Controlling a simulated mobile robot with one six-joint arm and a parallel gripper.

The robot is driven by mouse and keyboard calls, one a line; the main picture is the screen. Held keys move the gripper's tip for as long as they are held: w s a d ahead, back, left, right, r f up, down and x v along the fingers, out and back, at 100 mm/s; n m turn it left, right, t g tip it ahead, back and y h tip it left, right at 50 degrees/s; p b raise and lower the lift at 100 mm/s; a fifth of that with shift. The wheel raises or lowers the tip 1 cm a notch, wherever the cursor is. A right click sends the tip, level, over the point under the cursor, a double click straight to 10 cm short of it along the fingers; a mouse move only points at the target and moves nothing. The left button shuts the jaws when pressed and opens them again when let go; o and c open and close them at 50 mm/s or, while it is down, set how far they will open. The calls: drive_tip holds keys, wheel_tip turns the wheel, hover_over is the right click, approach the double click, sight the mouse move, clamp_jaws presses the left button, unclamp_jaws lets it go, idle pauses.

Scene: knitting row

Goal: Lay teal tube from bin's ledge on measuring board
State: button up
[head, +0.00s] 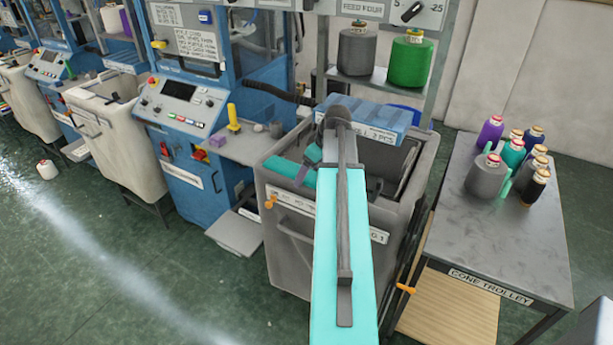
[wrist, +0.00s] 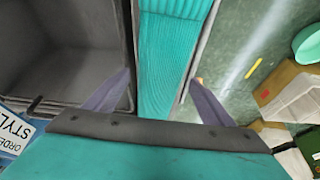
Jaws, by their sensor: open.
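The teal tube (wrist: 172,58), a ribbed knit piece, lies along the narrow ledge of the grey bin (head: 288,232). My gripper (wrist: 162,80) is open, with one finger on each side of the tube in the wrist view. No grip on the tube shows. In the head view my gripper (head: 306,168) is low over the ledge and partly hidden. I cannot make out the measuring board in either view.
A blue tray (head: 375,118) with a label stands across the bin's back. The cone trolley (head: 490,245) with several yarn cones is at the right. A blue machine (head: 190,130) with a small side shelf is left of the bin. Green floor is open at lower left.

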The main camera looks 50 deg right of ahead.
sight(309, 175)
idle(0.5)
drive_tip(key=c, duration=1.1)
drive_tip(key=shift+r, duration=0.2)
drive_tip(key=shift+c, duration=0.2)
drive_tip(key=shift+r+b, duration=0.75)
drive_tip(key=shift+r, duration=0.55)
drive_tip(key=shift+s+r, duration=0.1)
drive_tip(key=shift+r, duration=0.15)
drive_tip(key=s+a+b, duration=0.2)
drive_tip(key=s, duration=0.5)
drive_tip(key=s+a+r+b, duration=0.1)
drive_tip(key=s+a+b, duration=0.1)
drive_tip(key=s, duration=0.6)
drive_tip(key=shift+a+r, duration=0.25)
drive_tip(key=shift+a, duration=0.05)
drive_tip(key=shift+s, duration=0.1)
